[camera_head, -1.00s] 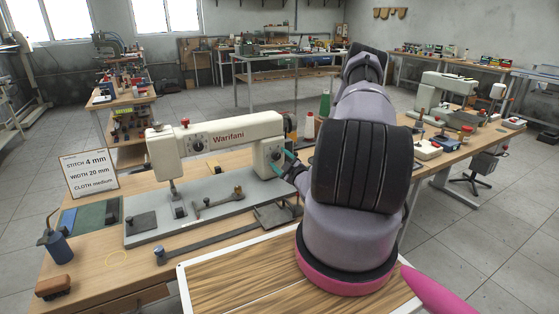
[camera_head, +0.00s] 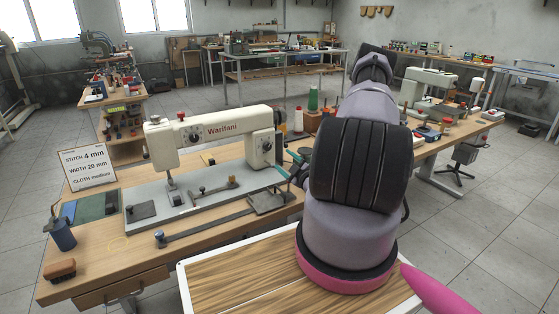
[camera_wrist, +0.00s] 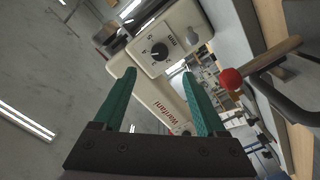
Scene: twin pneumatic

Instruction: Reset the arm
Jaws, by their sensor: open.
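My gripper (camera_wrist: 159,74) is open in the wrist view, with its two teal fingers apart and nothing between them. The white Warifani sewing machine (camera_wrist: 160,95) shows behind and between the fingers, with its dial (camera_wrist: 160,50) just beyond the tips. In the head view my arm rises at the right of centre and hides much of what lies behind it. My gripper is mostly hidden there, beside the right end of the sewing machine (camera_head: 215,130); a small teal part shows. I cannot tell whether the fingers touch the machine.
The wooden bench (camera_head: 105,270) carries the machine, a sign (camera_head: 87,166), a blue oil can (camera_head: 60,232) and a brush (camera_head: 60,270). A red ball knob (camera_wrist: 231,79) is close to the right finger. A second bench (camera_head: 455,135) with tools stands at right.

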